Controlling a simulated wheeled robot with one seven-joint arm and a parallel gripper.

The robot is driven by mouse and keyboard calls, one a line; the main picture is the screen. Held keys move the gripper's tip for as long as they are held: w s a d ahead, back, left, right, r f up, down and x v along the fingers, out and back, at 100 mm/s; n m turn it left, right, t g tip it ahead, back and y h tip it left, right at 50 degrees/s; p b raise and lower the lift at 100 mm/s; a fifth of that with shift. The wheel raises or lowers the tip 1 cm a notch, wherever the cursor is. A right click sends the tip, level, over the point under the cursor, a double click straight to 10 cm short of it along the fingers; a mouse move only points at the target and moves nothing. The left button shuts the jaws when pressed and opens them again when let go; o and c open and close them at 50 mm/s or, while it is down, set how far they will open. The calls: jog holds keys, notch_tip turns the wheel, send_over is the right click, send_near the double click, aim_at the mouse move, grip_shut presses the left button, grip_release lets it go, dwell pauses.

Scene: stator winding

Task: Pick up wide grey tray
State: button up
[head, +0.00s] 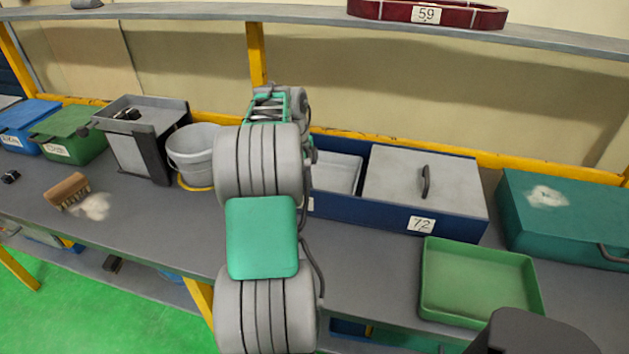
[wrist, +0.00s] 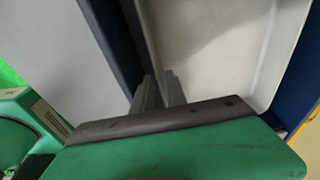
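The wide grey tray (head: 337,172) sits in the open left part of a dark blue box (head: 365,212). Part of it is hidden behind my arm in the head view. In the wrist view the tray (wrist: 215,50) fills the upper right, with its pale side wall running down to my gripper (wrist: 160,88). The two grey fingertips are close together at this wall, seemingly one on each side. Whether they press on it cannot be told. My fingers are hidden behind my arm in the head view.
A grey lid with a handle (head: 424,180) covers the box's right part. A grey bucket (head: 192,152) stands to the left. A green tray (head: 478,280) and a teal case (head: 565,215) are on the right. A shelf (head: 220,12) runs above the bench.

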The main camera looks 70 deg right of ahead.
notch_tip(320, 180, down, 2)
jog(key=shift+s+f, duration=0.15)
jog(key=shift+f, duration=0.1)
jog(key=shift+c, duration=0.5)
grip_shut()
dwell(0.7)
